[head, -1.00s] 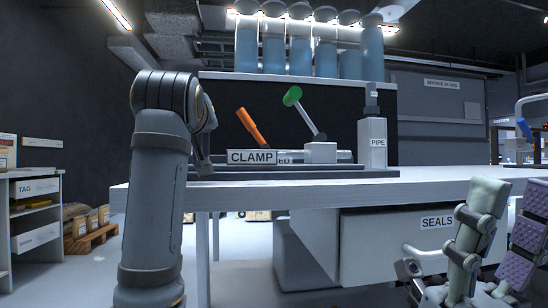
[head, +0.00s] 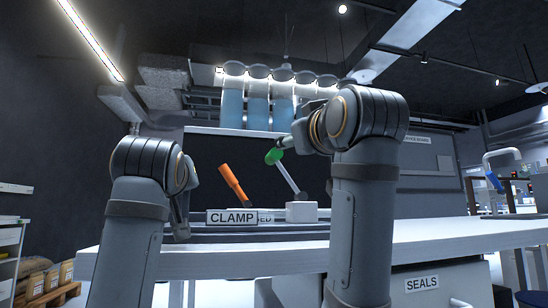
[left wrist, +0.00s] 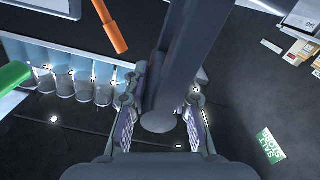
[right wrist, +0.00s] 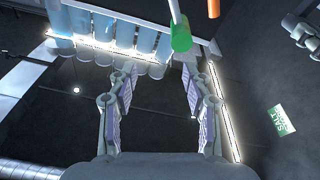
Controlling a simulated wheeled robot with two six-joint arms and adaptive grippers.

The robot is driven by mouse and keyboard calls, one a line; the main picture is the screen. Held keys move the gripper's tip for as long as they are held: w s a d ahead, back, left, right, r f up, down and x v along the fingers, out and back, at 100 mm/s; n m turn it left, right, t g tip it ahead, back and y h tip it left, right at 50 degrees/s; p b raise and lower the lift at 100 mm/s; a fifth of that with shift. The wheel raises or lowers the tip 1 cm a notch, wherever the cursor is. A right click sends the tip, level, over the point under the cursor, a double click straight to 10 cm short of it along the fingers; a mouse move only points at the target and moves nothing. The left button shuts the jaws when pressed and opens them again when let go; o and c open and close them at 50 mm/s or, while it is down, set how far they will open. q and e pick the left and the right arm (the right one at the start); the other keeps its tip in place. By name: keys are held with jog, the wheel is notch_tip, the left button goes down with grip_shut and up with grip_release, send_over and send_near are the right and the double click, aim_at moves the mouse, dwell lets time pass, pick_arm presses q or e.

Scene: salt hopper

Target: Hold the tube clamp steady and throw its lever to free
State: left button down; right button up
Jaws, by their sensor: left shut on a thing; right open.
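A CLAMP sign (head: 232,217) stands at the front of the bench and hides what is behind it. An orange handle (head: 234,184) rises behind it, tilted left. To its right, a lever with a green grip (head: 274,156) leans left from a white block (head: 301,211). My left gripper (head: 182,222) is low at the left end of this fixture. In the left wrist view its fingers (left wrist: 166,95) close on a dark grey bar (left wrist: 185,50). My right gripper (head: 283,145) is beside the green grip. In the right wrist view its fingers (right wrist: 158,85) are open and empty, with the green grip (right wrist: 181,37) above them.
Blue cylinders (head: 258,105) hang behind the fixture. A SEALS drawer (head: 422,284) is below the bench. My right forearm covers the bench right of the white block.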

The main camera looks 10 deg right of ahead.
aim_at(274, 157)
jog(key=w, duration=0.3)
jog(key=w+a+g, duration=0.1)
jog(key=w, duration=0.3)
jog(key=w+a+f+g, duration=0.1)
jog(key=w, duration=0.2)
jog(key=shift+w+a+f, duration=0.1)
jog(key=shift+w+a, duration=0.05)
jog(key=shift+w, duration=0.05)
grip_shut()
dwell(0.3)
